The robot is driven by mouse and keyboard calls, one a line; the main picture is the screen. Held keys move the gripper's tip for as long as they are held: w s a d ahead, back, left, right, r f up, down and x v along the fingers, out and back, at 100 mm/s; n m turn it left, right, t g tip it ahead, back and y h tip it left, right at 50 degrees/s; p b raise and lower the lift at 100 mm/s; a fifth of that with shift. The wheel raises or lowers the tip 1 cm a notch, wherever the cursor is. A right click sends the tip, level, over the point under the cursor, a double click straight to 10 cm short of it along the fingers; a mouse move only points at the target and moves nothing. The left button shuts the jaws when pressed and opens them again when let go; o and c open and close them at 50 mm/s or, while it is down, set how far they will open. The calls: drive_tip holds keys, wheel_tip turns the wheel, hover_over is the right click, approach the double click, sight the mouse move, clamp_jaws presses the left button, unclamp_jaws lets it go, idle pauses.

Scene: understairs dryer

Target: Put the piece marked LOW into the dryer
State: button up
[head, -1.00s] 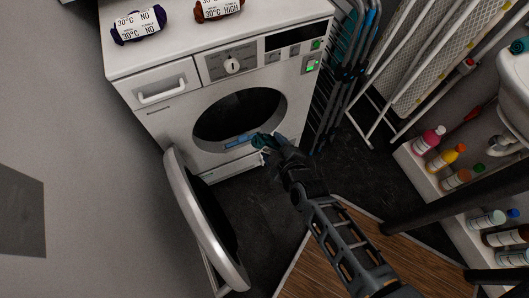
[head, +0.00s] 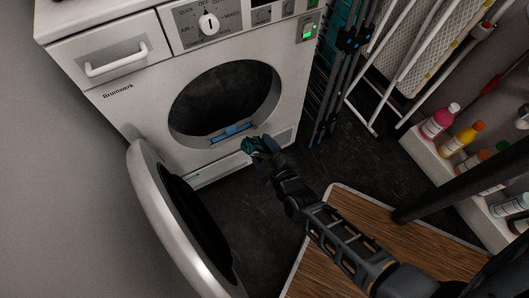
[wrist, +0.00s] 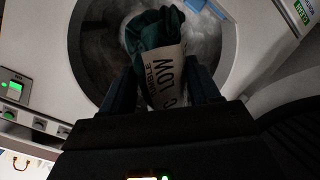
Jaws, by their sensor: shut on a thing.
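My gripper (head: 262,150) is shut on a dark teal rolled cloth piece (head: 255,144). In the wrist view the piece (wrist: 148,35) sits between the fingers of my gripper (wrist: 165,88), and its pale label reads LOW. The dryer (head: 127,115) is a white front-loading machine with its round door (head: 160,190) swung open to the left. In the head view the piece is in front of and below the right part of the dark opening (head: 215,90), outside it. In the wrist view the drum opening (wrist: 97,40) lies behind the piece.
A blue strip (head: 232,132) lies at the lower rim of the opening. Folded racks (head: 345,70) stand close on the right. Bottles (head: 440,120) line a ledge farther right. Dark floor (head: 240,205) is clear between the open door and the wooden boards (head: 345,225).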

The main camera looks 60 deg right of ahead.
drive_tip(key=r+b+x, duration=0.2)
drive_tip(key=b+x, duration=0.1)
drive_tip(key=x, duration=1.3)
drive_tip(key=r+b+x, duration=0.2)
drive_tip(key=x, duration=1.5)
drive_tip(key=shift+w+d+b, duration=0.35)
drive_tip(key=shift+b, duration=0.05)
drive_tip(key=shift+r, duration=0.15)
